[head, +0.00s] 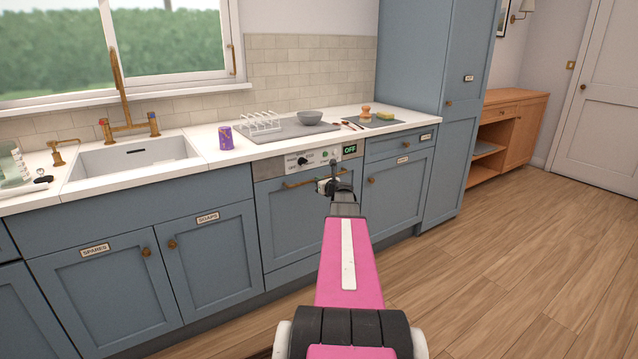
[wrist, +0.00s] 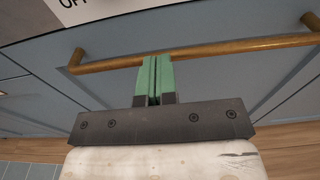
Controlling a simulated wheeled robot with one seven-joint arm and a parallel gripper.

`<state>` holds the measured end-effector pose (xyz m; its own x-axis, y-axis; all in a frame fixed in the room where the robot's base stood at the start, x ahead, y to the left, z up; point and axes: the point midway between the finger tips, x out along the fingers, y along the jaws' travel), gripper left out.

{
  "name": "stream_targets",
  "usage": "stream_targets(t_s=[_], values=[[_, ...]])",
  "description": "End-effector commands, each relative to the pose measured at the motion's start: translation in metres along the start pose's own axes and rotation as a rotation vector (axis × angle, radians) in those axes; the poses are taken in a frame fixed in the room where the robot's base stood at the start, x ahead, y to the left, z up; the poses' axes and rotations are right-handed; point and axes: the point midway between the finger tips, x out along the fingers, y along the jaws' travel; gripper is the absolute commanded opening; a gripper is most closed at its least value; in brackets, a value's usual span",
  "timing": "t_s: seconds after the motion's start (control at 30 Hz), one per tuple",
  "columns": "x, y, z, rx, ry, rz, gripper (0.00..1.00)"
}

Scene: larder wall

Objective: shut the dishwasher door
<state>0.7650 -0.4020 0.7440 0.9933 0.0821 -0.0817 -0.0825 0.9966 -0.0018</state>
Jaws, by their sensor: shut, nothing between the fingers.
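The dishwasher door (head: 289,222) is a blue panel under the counter with a brass bar handle. In the head view it looks upright and about flush with the cupboards beside it. Above it is a control strip (head: 306,161) with knobs and a green "OFF" display. My gripper (head: 331,186) is at the right part of the handle, partly hidden by my pink arm. In the wrist view the green fingers of my gripper (wrist: 154,80) are together and empty, their tips at the brass handle (wrist: 200,52). I cannot tell whether they touch it.
Blue cupboards (head: 203,258) flank the door, with a tall blue cabinet (head: 437,110) at the right. The white counter above holds a purple can (head: 225,138), a toast rack (head: 262,121) and a grey bowl (head: 310,117). The wooden floor (head: 500,250) at the right is clear.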

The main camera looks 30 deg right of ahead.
Motion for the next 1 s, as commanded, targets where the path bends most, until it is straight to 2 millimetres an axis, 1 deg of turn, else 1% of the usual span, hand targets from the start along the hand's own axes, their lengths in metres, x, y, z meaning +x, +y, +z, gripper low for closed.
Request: stream_targets(t_s=[0.03,0.2,0.4,0.5,0.67,0.87,0.97,1.0], values=[[-0.015,0.006,0.001,0.000,0.002,-0.001,0.00],[-0.055,0.005,0.004,0.000,0.005,-0.005,0.00],[-0.092,0.005,0.007,0.001,0.006,-0.006,0.00],[-0.104,0.006,0.008,0.000,0.007,-0.004,0.00],[-0.114,0.005,0.009,0.000,0.007,-0.005,0.00],[-0.115,0.005,0.009,-0.003,0.009,-0.003,0.00],[-0.112,0.019,0.005,-0.049,0.027,0.025,0.00],[-0.109,0.031,0.002,-0.088,0.043,0.050,0.00]])
